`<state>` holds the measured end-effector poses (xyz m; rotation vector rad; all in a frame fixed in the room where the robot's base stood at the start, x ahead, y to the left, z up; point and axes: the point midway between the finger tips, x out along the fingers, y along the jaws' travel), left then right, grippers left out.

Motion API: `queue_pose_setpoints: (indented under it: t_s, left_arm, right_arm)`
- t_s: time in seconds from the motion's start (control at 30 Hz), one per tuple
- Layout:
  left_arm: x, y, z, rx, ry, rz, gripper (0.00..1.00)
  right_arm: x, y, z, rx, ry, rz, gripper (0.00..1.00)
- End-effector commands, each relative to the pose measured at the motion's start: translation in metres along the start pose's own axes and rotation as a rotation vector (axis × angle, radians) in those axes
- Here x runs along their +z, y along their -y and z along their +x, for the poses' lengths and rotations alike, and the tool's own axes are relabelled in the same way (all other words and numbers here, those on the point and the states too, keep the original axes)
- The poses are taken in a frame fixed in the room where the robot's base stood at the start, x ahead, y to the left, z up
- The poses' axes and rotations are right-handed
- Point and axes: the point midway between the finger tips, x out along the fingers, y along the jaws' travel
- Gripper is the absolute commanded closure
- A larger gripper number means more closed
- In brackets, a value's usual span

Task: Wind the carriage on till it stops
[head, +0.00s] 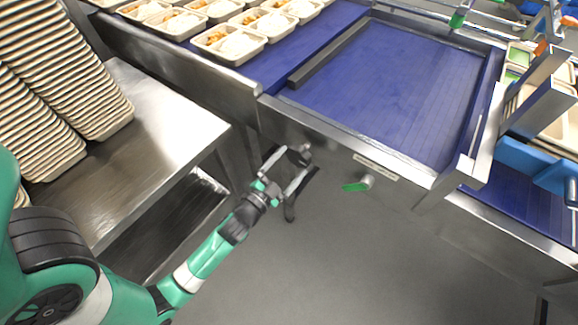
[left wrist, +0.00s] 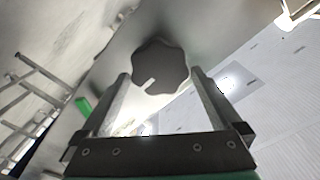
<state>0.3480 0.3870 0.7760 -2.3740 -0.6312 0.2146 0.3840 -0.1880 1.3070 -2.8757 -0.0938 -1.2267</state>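A dark lobed knob (head: 305,152) sits on the front side of the steel conveyor frame. In the left wrist view the knob (left wrist: 160,66) carries a white mark near its lower left edge. My left gripper (head: 294,165) is open in front of it, with one fingertip on each side of the knob and gaps visible between. It also shows in the left wrist view (left wrist: 160,78). I cannot tell how far the fingertips reach over the knob. A dark bar (head: 328,55) lies across the blue bed (head: 400,85); whether it is the carriage is unclear. My right gripper is not in view.
A green-handled lever (head: 357,186) projects from the frame right of the knob. Several filled trays (head: 230,44) stand on the belt at top left. Stacked empty trays (head: 60,80) stand on a steel table (head: 165,115). The floor (head: 330,260) below is clear.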

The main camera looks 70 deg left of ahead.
Motion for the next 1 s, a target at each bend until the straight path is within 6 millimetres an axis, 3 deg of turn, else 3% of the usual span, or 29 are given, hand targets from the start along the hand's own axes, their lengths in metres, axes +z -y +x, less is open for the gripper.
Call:
queue_pose_setpoints:
  t_s: [0.03, 0.2, 0.27, 0.3, 0.33, 0.5, 0.77, 1.0]
  left_arm:
    - [0.014, -0.006, 0.002, 0.011, 0.039, -0.003, 0.5]
    - [0.016, -0.008, 0.002, 0.008, 0.039, -0.228, 0.58]
    - [0.015, -0.008, 0.002, 0.008, 0.039, -0.271, 0.74]
    - [0.014, -0.008, 0.002, 0.009, 0.04, -0.282, 0.97]
    - [0.013, -0.007, 0.002, 0.009, 0.04, -0.283, 1.0]
    - [0.013, -0.008, 0.002, 0.011, 0.038, -0.292, 1.0]
    - [0.012, -0.009, 0.002, 0.008, 0.036, -0.551, 1.0]
    - [0.009, -0.007, 0.002, 0.008, 0.033, -0.563, 1.0]
  right_arm:
    - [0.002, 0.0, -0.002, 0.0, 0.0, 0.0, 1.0]
    - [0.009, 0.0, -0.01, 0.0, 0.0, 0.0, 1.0]
    - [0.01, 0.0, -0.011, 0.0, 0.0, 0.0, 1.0]
    - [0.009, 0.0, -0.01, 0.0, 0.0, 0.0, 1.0]
    - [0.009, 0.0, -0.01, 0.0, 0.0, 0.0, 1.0]
    - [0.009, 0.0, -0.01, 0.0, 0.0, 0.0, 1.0]
    - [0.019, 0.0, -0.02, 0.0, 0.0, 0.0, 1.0]
    - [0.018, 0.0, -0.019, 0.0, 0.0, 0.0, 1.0]
